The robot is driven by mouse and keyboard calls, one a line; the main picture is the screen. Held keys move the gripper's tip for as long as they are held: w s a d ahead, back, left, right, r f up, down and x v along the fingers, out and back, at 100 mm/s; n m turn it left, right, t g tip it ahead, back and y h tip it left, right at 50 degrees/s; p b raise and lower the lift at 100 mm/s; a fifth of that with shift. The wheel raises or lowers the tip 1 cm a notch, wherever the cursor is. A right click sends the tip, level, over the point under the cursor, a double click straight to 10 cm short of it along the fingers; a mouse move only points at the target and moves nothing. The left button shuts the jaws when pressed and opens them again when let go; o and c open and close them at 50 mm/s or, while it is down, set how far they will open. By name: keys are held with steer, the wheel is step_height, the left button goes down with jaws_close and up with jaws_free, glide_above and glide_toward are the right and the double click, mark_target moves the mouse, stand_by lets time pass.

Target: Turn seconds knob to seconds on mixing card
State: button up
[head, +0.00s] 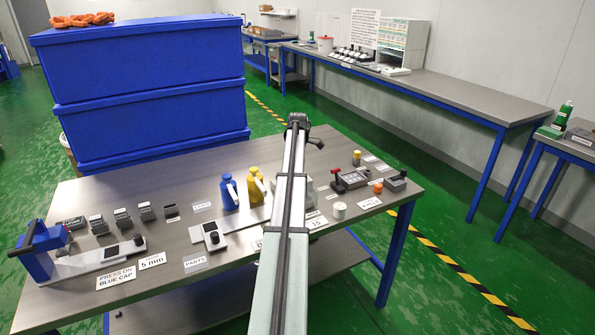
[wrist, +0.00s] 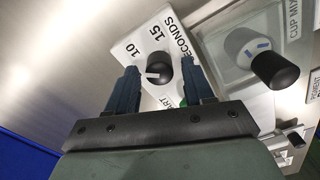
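The black seconds knob (wrist: 158,67) with a white pointer mark sits on a white panel (wrist: 128,32) printed 10, 15 and SECONDS in the wrist view. Its mark points left, roughly on the side of the 10. My gripper (wrist: 160,72) is open, with one blue finger on each side of the knob and gaps visible on both sides. In the head view my arm hides the gripper and the knob. A white card (head: 318,222) near the table's front edge seems to read 15; I cannot tell whether it is the mixing card.
A second dark knob (wrist: 275,69) stands to the right on a panel marked CUP MIX. A green part (wrist: 183,102) shows beside my right finger. In the head view, blue (head: 229,192) and yellow (head: 256,186) jugs stand left of my arm, and a white cup (head: 339,210) right of it.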

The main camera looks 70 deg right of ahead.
jaws_close()
stand_by(0.4)
steer(key=m, duration=0.4)
steer(key=shift+d, duration=0.1)
steer(key=m, duration=0.4)
steer(key=shift+m, duration=0.3)
steer(key=m, duration=0.4)
steer(key=shift+d, duration=0.1)
steer(key=shift+m, duration=1.9)
